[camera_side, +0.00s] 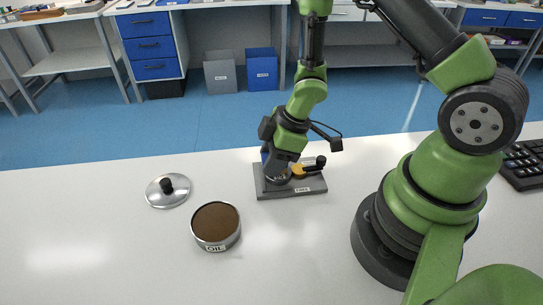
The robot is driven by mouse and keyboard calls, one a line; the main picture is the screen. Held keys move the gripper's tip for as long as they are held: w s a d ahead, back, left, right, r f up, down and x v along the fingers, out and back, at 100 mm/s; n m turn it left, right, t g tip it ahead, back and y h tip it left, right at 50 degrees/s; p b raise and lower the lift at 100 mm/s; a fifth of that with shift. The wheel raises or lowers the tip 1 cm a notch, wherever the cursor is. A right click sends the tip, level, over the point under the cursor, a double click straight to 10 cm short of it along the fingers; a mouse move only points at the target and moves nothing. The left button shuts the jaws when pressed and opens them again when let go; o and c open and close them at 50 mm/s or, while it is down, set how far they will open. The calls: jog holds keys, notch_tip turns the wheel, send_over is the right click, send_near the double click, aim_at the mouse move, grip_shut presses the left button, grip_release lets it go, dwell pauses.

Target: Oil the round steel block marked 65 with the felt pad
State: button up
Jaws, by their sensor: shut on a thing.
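The round open tin marked OIL (216,244) stands on the white bench, left of and nearer than my gripper. A brown surface (215,221) fills its top; I cannot tell if this is a felt pad. My gripper (278,173) points down over the left part of a grey plate (290,190) with a small label. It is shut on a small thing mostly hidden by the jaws. A silvery round edge shows just under the jaws; I cannot tell if it is a steel block. No number 65 is readable, and no felt pad can be made out with certainty.
A round metal lid with a black knob (168,190) lies left behind the tin. A yellow-orange part (299,170) and a black-knobbed part (320,163) sit at the plate's right. A black keyboard (525,165) lies far right. The front left bench is clear.

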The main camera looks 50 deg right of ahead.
jog(key=shift+s+d, duration=1.05)
jog(key=shift+d, duration=0.05)
jog(key=shift+w+a, duration=1.55)
jog(key=shift+a, duration=0.1)
jog(key=shift+r, duration=4.1)
jog(key=shift+d, duration=0.15)
